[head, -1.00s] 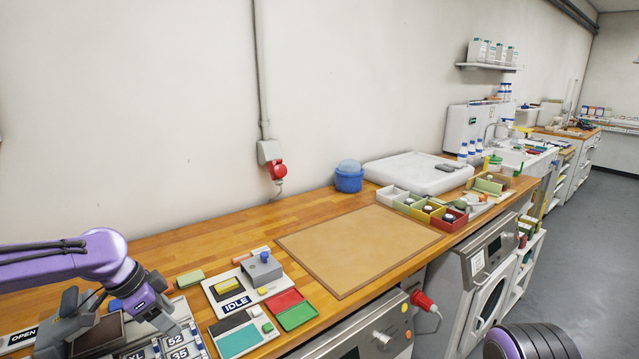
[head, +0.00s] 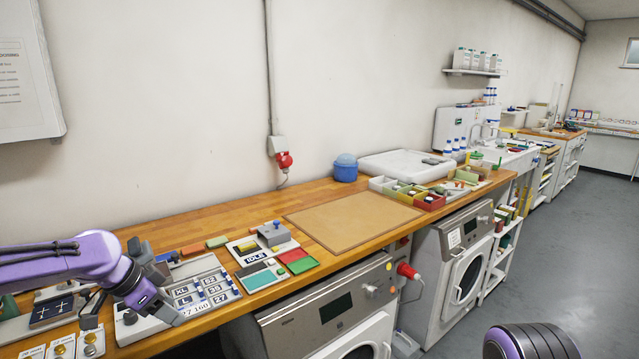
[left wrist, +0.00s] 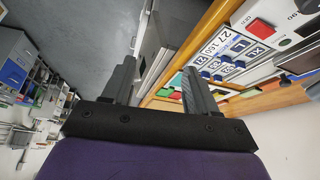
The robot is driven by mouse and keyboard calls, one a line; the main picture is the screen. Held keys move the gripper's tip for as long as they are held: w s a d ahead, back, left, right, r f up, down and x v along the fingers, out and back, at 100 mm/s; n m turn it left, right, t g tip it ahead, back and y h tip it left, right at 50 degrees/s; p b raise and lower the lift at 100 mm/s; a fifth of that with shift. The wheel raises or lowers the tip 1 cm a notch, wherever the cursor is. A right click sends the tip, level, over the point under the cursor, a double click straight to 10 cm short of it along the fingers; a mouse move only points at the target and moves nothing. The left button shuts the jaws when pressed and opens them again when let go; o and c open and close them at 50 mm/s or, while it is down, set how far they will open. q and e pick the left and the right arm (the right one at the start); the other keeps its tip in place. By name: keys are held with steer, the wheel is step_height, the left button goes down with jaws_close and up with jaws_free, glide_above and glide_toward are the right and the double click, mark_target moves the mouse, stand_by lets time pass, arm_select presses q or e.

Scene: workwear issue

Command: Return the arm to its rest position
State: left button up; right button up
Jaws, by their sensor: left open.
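My left arm comes in from the left in the head view, with a purple wrist and dark gripper (head: 130,306) over the left part of the worktop, by the panel with number labels (head: 205,290). In the left wrist view the two dark fingers (left wrist: 158,84) stand apart, with nothing between them. They are near the worktop's front edge, with the label panel to the right. My right gripper is not in view; only a dark ribbed part of my body shows at the lower right of the head view.
The grey floor (head: 570,250) at right is clear.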

arm_select(q)
steer(key=w+d+f+n+t, duration=0.3)
steer(key=w+d+n+t, duration=0.15)
steer(key=n, duration=0.25)
steer(key=s+f+n+y+b, duration=0.15)
steer(key=s+f+n, duration=0.35)
steer(key=f, duration=0.5)
steer(key=s+f+n+y+b, duration=0.1)
steer(key=s+f+n+y, duration=0.3)
steer(key=f, duration=0.6)
steer(key=s+a+f+g+b, duration=0.1)
steer(key=s+f, duration=0.4)
steer(key=s, duration=0.5)
steer(key=s+f+g+y, duration=0.1)
steer(key=s+f, duration=0.4)
steer(key=s, duration=0.5)
steer(key=s+a+f+g+b, duration=0.1)
steer(key=s+f+g, duration=0.2)
steer(key=s, duration=0.7)
step_height(320, 180, down, 3)
steer(key=shift+a+r+y+b, duration=0.2)
steer(key=shift+a+y+b, duration=0.15)
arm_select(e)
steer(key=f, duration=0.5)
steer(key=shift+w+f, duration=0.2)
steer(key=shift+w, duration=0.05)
